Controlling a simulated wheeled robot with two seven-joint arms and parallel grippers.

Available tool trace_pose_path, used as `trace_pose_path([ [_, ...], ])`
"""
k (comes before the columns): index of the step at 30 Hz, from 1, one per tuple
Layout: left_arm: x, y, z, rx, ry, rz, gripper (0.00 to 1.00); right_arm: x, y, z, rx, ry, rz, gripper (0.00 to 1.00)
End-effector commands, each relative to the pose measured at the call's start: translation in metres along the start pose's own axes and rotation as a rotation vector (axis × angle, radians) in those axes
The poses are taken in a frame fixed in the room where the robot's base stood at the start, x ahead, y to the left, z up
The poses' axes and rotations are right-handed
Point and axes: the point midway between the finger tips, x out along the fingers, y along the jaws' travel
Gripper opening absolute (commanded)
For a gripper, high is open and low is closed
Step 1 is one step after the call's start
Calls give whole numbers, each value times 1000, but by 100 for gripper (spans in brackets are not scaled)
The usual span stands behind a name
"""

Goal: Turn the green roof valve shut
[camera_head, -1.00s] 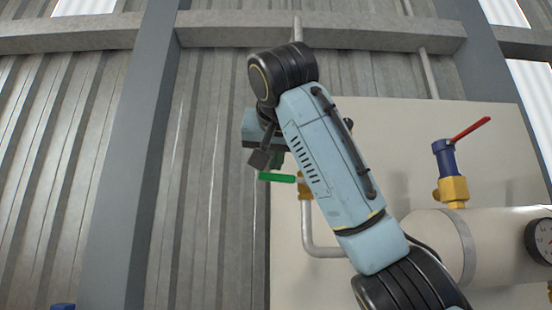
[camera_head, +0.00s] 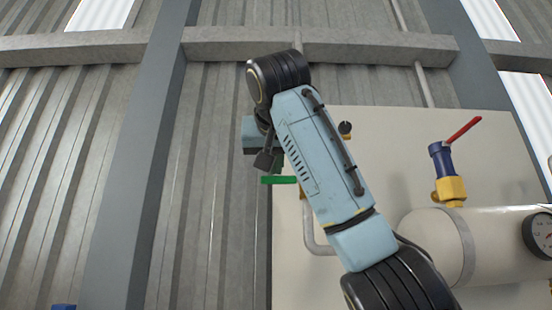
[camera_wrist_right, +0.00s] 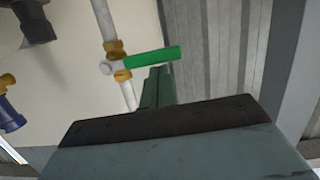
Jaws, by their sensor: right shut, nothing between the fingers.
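The green roof valve's lever handle (camera_head: 279,180) shows below my right wrist in the head view, pointing left from its pipe. It also shows in the right wrist view (camera_wrist_right: 152,57), lying roughly across the pipe from a brass-coloured fitting (camera_wrist_right: 119,62). My right gripper (camera_head: 278,164) is mostly hidden by its own wrist, just above the handle. In the wrist view its dark green fingers (camera_wrist_right: 158,86) are shut and empty, with their tips close to the handle. I cannot tell whether they touch it. My left gripper is not in view.
A blue valve with a red lever (camera_head: 462,131) stands on a yellow fitting above the white tank (camera_head: 485,240), with a gauge (camera_head: 543,235) at its right. A pale panel (camera_head: 390,130) is behind. A grey post (camera_head: 140,160) stands to the left.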

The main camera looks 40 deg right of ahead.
Motion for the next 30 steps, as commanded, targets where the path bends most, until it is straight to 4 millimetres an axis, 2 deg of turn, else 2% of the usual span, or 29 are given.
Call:
trace_pose_path([
  [1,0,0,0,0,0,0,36,5,-2,8,-10,-32,5,0],
  [5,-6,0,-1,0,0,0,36,3,-3,2,-10,-30,3,0],
  [14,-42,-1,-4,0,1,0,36,-8,-7,-42,-7,-8,-9,0],
  [18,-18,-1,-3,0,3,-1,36,-41,-7,-35,-3,0,-12,0],
  [21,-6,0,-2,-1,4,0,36,-58,-6,-34,-4,0,-11,0],
  [30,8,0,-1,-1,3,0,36,-101,-5,-39,-3,0,-9,0],
])
